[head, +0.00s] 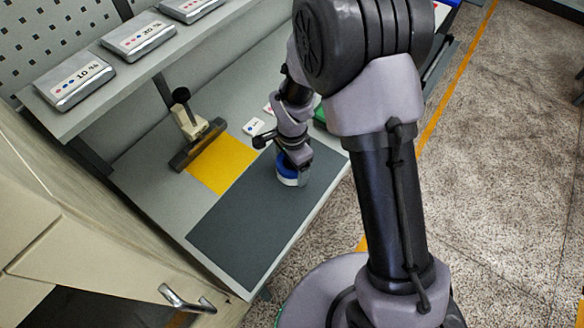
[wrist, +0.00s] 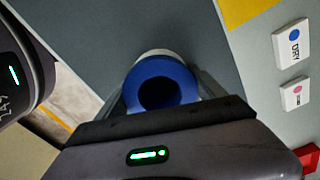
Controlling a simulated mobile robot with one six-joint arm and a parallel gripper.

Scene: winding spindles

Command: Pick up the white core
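The white core (head: 291,181) stands upright on the dark grey mat (head: 240,228), near the mat's far right part. It has a blue ring on top with a dark round hole; in the wrist view the blue ring (wrist: 134,78) hides most of the white body (wrist: 163,53). My gripper (head: 293,165) is down at the core from above. In the wrist view one finger of my gripper (wrist: 161,85) is on each side of it. Whether the fingers press on the core or leave a small gap cannot be told.
A yellow patch (head: 221,162) lies left of the mat, beside a dark bar with a white block and knob (head: 190,122). A DRY label (wrist: 291,43) and a smaller label (wrist: 295,93) lie nearby, with a red object (wrist: 309,158). A shelf with grey boxes (head: 75,86) overhangs the table's back.

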